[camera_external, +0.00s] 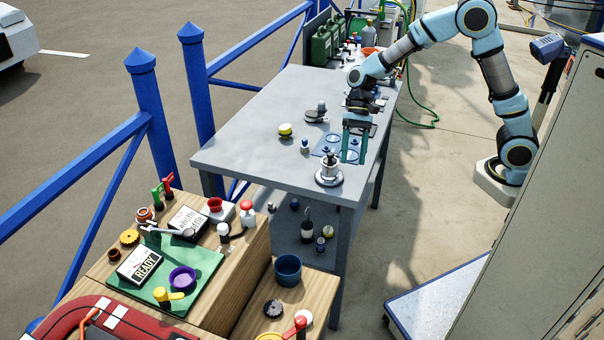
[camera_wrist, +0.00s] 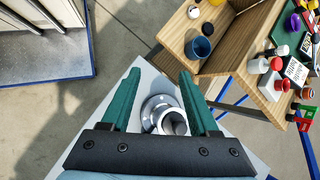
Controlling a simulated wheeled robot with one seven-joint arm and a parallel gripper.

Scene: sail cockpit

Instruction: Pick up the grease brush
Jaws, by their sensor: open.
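I cannot pick out the grease brush with certainty in either view; many of the items are too small to name. My gripper (camera_external: 355,158) is open and empty, fingers pointing down over the near right part of the grey metal table (camera_external: 250,125). In the wrist view its two green fingers (camera_wrist: 158,76) are spread apart. A silver round stepped fitting (camera_external: 329,174) stands near the table's near edge, just in front of the gripper; in the wrist view it shows between the fingers (camera_wrist: 157,106). A blue plate with round marks (camera_external: 327,151) lies beside the fingers.
A yellow-topped item (camera_external: 285,130) and a dark fitting (camera_external: 315,116) stand farther left on the table. Green cans (camera_external: 322,45) stand at its far end. A wooden bench (camera_external: 245,255) with a green mat (camera_external: 205,262), signs and small items is nearer. Blue railings (camera_external: 150,95) run along the left.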

